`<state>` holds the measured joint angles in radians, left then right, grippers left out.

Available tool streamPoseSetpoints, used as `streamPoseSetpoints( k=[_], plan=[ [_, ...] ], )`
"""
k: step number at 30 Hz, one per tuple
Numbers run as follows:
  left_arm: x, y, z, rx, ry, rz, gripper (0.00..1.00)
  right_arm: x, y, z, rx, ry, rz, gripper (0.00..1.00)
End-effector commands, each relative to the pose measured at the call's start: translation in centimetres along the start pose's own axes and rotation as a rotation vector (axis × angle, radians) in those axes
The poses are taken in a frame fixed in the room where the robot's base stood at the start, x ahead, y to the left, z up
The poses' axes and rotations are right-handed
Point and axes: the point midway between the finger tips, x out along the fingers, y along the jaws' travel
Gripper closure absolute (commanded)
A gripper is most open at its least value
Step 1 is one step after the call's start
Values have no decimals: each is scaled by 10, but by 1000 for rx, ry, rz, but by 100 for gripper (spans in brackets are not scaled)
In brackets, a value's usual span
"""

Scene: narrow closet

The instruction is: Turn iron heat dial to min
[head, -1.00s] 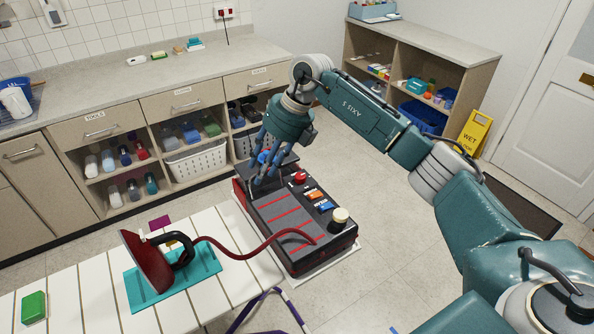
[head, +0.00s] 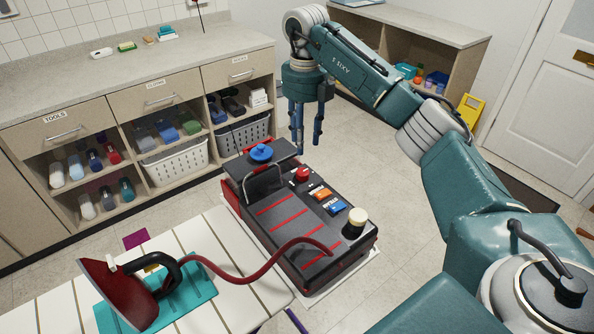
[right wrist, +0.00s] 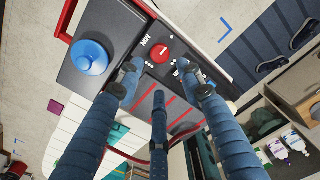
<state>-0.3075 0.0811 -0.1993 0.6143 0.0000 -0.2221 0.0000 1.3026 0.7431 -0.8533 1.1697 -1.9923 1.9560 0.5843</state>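The iron station (head: 290,215) is a dark box with red trim on the floor. A red round dial (head: 301,174) sits on its top; it also shows in the right wrist view (right wrist: 160,54), with "MIN" lettering beside it. The dark red iron (head: 120,290) rests on a teal mat and is joined to the station by a red hose. My right gripper (head: 308,146) points down above and behind the dial, fingers spread and empty; its fingers (right wrist: 160,75) frame the dial in the right wrist view. My left gripper is not in view.
A blue knob (head: 261,153) stands at the station's back left. Orange and blue buttons (head: 328,199) and a cream knob (head: 356,221) lie in front of the dial. The ironing board (head: 240,290) is at front left, a cabinet (head: 160,100) behind. Floor right of the station is clear.

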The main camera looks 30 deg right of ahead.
Motion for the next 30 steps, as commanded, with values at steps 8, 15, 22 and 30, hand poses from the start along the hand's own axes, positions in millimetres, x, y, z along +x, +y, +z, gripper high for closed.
streamPoseSetpoints(
  k=[8,15,22,30],
  plan=[
    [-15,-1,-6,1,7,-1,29,42,0,-1,-1,5,-1,63],
    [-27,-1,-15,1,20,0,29,84,1,-1,-1,4,1,63],
    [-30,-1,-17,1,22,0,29,103,1,0,-2,0,1,63],
    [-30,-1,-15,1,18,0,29,105,1,0,-2,-1,1,63]
  ],
)
